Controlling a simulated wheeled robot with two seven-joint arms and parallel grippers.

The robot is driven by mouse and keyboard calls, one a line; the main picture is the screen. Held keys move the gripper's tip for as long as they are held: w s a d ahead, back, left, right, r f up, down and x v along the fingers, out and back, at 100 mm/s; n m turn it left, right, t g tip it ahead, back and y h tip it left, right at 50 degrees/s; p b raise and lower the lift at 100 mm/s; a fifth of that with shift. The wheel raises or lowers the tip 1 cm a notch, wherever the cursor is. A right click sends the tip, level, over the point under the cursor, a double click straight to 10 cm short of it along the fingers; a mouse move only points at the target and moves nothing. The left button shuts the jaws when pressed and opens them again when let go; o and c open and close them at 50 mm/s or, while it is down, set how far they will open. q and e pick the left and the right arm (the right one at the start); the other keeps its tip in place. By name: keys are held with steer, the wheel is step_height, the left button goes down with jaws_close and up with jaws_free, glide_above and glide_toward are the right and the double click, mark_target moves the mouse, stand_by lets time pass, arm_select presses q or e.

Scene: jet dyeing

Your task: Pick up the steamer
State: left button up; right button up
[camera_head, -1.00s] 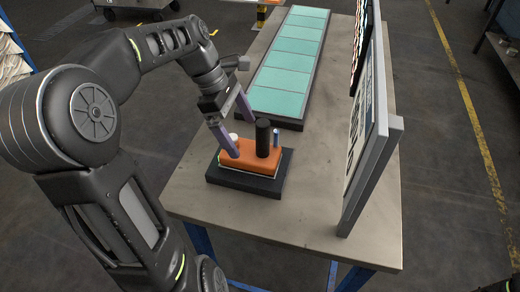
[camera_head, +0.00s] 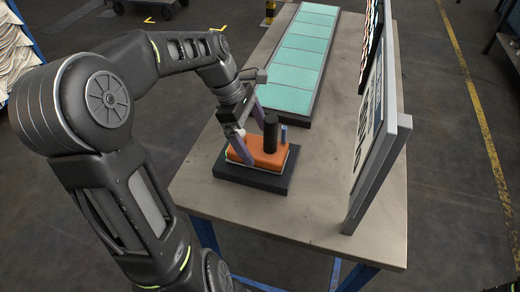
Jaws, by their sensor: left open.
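The steamer appears to be the orange device (camera_head: 266,157) with a black upright cylinder (camera_head: 271,134) and a small blue post (camera_head: 283,134). It sits on a black base (camera_head: 257,180) near the table's front left edge. My left gripper (camera_head: 254,138) is open and points down at the device. One purple finger reaches down at the left of the orange body; the other is partly hidden behind the black cylinder. I cannot tell whether the fingers touch it. My right gripper is not in view.
The table (camera_head: 300,205) has clear room in front and right of the base. A long panel of teal tiles (camera_head: 294,70) lies behind the device. A grey upright framed board (camera_head: 375,140) stands along the table's right side.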

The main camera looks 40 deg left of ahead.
mark_target(260, 146)
arm_select(q)
steer(key=x, duration=0.3)
steer(key=shift+d+f, duration=0.15)
steer(key=shift+f, duration=0.1)
steer(key=shift+c, duration=0.3)
steer(key=c, duration=2)
steer(key=shift+w+r, duration=0.1)
steer(key=shift+r, duration=0.1)
step_height(260, 146, up, 10)
steer(key=shift+f, duration=0.1)
